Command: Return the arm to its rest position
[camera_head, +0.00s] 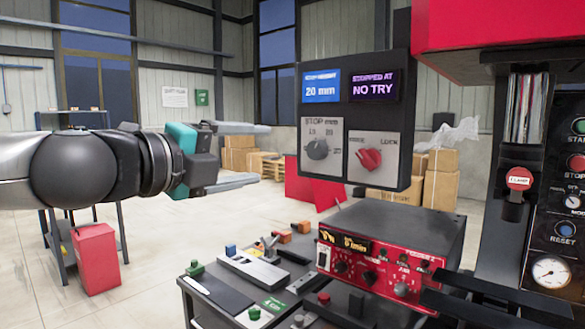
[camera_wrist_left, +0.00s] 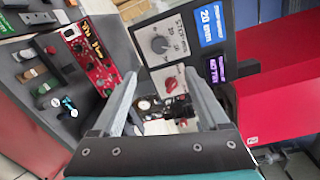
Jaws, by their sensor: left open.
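My left arm comes in from the left in the head view. Its gripper (camera_head: 262,155) is open and empty, with its two fingers apart and pointing right toward the hanging control panel (camera_head: 352,120). It is in the air to the left of the panel and apart from it. The panel has a grey knob, a red knob and displays reading "20 mm" and "NO TRY". In the left wrist view the open fingers (camera_wrist_left: 165,85) have nothing between them, and the panel (camera_wrist_left: 185,50) shows beyond them. My right gripper is in neither view.
A red-fronted control box (camera_head: 375,262) stands on a dark bench (camera_head: 205,312) with several small coloured parts. A dark machine column with buttons and a gauge (camera_head: 550,272) is at the right. A red bin (camera_head: 95,258) stands on the floor at left. The floor between is open.

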